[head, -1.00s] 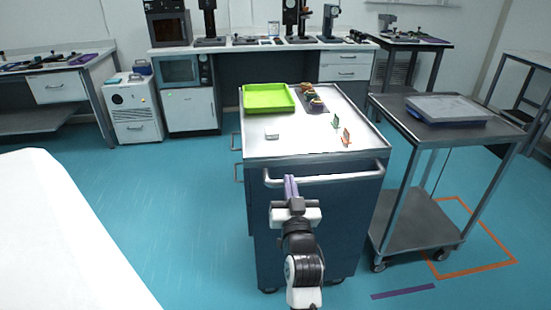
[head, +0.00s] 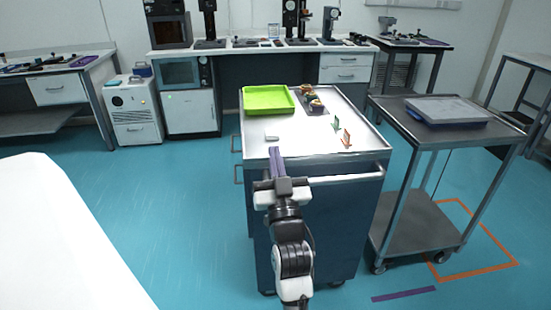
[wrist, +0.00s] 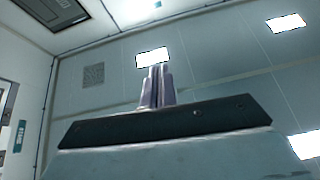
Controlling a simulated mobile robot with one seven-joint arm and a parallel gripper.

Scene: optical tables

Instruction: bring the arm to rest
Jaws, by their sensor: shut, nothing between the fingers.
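My gripper (head: 275,156) is in front of the near edge of the cart in the head view, its purple fingers pointing up and away from me. The fingers are together and empty. In the wrist view my gripper (wrist: 156,88) shows closed fingers against the wall and ceiling, with nothing held. My arm stretches up from the bottom of the head view and hides part of the cart's front and its handle.
The cart (head: 300,148) carries a green tray (head: 268,111), a dark tray of small parts (head: 314,103), a small grey block (head: 271,138) and two small upright pieces. A grey trolley (head: 420,128) stands close on the right. Open blue floor lies left of the cart.

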